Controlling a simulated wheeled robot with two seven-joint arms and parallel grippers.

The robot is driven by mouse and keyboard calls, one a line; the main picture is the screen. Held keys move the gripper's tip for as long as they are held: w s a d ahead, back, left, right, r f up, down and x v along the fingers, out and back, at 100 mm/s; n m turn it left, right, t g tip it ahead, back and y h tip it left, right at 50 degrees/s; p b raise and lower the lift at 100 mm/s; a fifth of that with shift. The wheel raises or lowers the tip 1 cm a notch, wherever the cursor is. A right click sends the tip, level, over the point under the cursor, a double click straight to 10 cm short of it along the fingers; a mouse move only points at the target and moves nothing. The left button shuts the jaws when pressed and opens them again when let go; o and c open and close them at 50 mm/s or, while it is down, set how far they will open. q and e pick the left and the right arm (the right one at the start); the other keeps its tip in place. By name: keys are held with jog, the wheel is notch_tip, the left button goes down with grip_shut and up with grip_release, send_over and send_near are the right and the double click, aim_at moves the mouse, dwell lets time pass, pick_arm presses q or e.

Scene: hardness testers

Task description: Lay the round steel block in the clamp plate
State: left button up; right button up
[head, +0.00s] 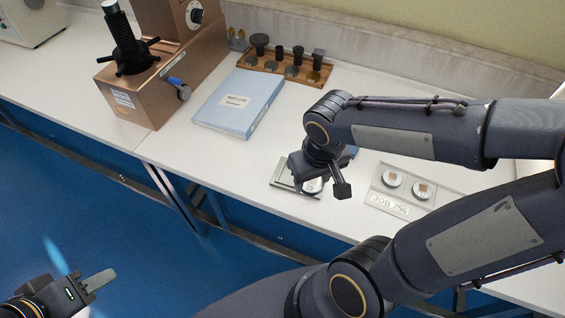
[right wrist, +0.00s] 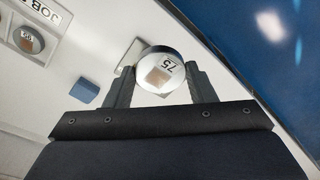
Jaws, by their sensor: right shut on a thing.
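The round steel block (right wrist: 163,76), marked 75 and with a brownish square on its face, sits between the two fingers of my right gripper (right wrist: 160,88). In the head view the block (head: 313,187) shows partly below the gripper, at the clamp plate (head: 283,176) near the bench's front edge. The arm hides part of the plate, and I cannot tell whether the block touches it. In the right wrist view a strip of the plate shows beside the block. My left gripper (head: 98,282) is low at the left, away from the bench; its finger gap is unclear.
A grey tray labelled JOB (head: 375,201) holds two round blocks to the right. A small blue block (right wrist: 84,92) lies near the gripper. A blue binder (head: 238,103), a wooden rack of tools (head: 282,68) and a copper-coloured tester (head: 150,95) stand further back.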

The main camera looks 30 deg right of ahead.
jog(key=w+f, duration=0.2)
jog(key=w, duration=0.1)
jog(key=w+d+f, duration=0.1)
jog(key=w+f, duration=0.2)
jog(key=w, duration=0.1)
jog(key=w+f, duration=0.3)
jog(key=shift+w+d+f, duration=0.15)
jog(key=shift+w+d, duration=0.2)
jog(key=shift+w, duration=0.05)
jog(key=f, duration=0.3)
jog(key=shift+w+f, duration=0.2)
jog(key=shift+f, duration=0.05)
